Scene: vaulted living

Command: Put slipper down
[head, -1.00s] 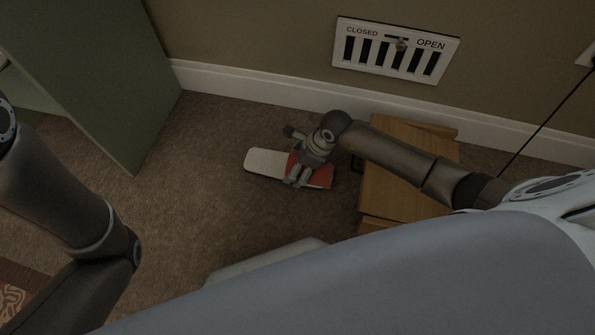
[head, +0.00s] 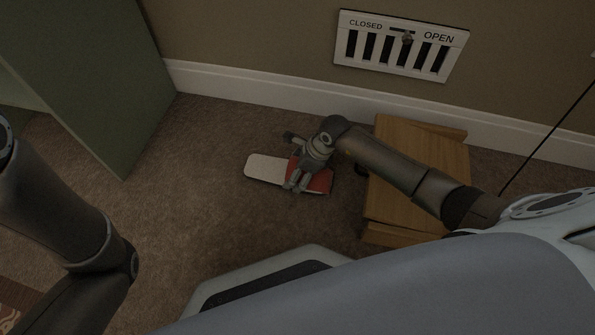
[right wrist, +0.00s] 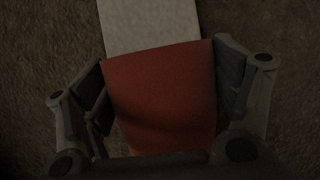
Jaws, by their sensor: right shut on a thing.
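The slipper (head: 266,169) has a white sole and a red upper. It is in the middle of the head view, low over or on the brown carpet; I cannot tell whether it touches. My right gripper (head: 296,187) is shut on its red part, with the white end pointing left. In the right wrist view the red upper (right wrist: 163,90) lies between the two fingers of my right gripper (right wrist: 162,98), and the white sole extends beyond it. My left arm shows at the left of the head view, but its gripper is out of view.
A small wooden stool or box (head: 400,205) stands right of the slipper, under my right arm. A green cabinet (head: 85,80) is at the left. A wall with a white skirting board (head: 260,96) and a vent (head: 400,47) is behind. Carpet (head: 190,210) is clear to the left.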

